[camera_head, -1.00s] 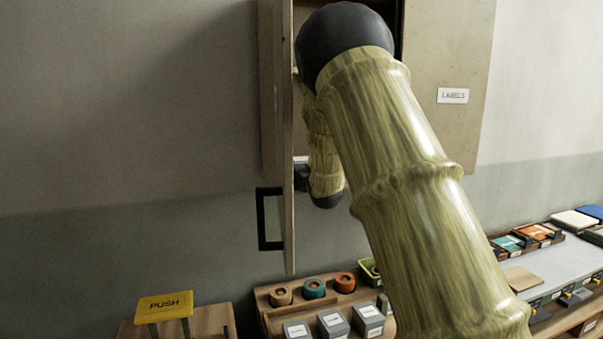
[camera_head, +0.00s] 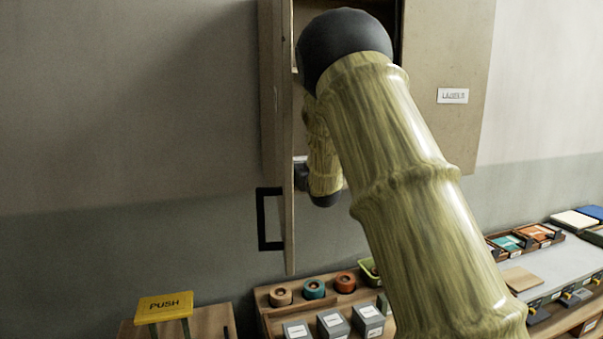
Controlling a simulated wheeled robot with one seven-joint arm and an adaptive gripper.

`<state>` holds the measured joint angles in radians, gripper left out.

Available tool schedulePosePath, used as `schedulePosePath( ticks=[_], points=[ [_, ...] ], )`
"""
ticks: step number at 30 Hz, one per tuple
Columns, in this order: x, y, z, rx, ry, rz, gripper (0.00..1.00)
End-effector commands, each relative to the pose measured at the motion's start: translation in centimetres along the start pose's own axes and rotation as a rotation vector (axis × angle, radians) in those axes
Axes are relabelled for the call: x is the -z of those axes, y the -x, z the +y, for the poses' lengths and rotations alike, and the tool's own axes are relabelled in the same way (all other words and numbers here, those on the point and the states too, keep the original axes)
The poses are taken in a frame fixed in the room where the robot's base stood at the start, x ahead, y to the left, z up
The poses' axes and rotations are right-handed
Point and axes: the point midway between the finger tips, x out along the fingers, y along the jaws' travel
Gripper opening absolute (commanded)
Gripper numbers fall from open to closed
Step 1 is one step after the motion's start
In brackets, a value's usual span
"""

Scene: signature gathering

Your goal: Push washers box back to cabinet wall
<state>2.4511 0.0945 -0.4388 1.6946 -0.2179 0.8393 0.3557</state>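The wall cabinet is open, with its door (camera_head: 288,150) swung out toward me and seen nearly edge-on. A black handle (camera_head: 268,219) is on the door's left side. My arm rises across the front of the cabinet, bends at a black joint, and its lower part hangs down behind the door edge. My gripper cannot be made out; the arm and door hide that area. No box can be identified as the washers box. A small pale patch shows beside the wrist inside the opening, too small to tell what it is.
A panel with a LABELS sign (camera_head: 453,96) is right of the opening. Below are a wooden rack (camera_head: 262,300) with round rolls and grey boxes, a yellow PUSH sign (camera_head: 164,306) at left, and a counter (camera_head: 560,263) with trays at right. The left wall is clear.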

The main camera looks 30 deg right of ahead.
Motion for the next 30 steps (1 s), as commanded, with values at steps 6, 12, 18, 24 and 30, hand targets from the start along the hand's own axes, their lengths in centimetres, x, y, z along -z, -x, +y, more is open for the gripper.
schedulePosePath(
  ticks=[6, 12, 18, 24, 30],
  points=[
    [-0.1, -0.7, 0.0, 0.0, 0.0, 0.0, 0.89],
    [-0.1, -1.3, 0.0, 0.0, 0.0, -0.001, 0.89],
    [0.0, -1.8, 0.0, 0.0, 0.0, 0.0, 0.89],
    [-0.1, -0.9, 0.0, 0.0, 0.0, 0.0, 0.89],
    [-0.1, 0.7, 0.0, 0.0, 0.0, 0.0, 0.89]
  ],
)
